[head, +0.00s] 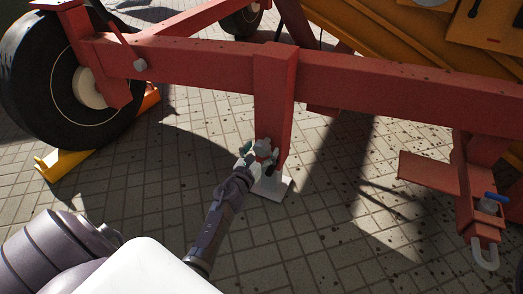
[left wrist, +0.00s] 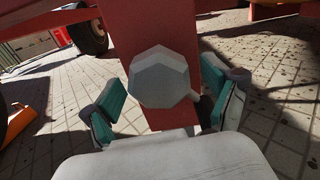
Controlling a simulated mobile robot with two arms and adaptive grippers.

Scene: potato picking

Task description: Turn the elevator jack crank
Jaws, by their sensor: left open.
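The jack is a red upright post (head: 274,95) on the red frame beam, with a pale foot plate (head: 277,190) on the paving. In the left wrist view, a grey faceted knob (left wrist: 159,77), seemingly the crank's end, shows in front of the red post (left wrist: 145,28). My left gripper (head: 262,155) is at the lower part of the post and hides the crank there. In the left wrist view, the gripper (left wrist: 160,98) is open, its teal-padded fingers on either side of the knob. No finger visibly touches the knob. My right gripper is not in view.
The red beam (head: 200,58) crosses above my left gripper. A black wheel (head: 55,85) with a yellow chock (head: 62,161) stands at the left. A red hitch with a metal shackle (head: 485,253) is at the right. Brick paving (head: 320,235) in front is clear.

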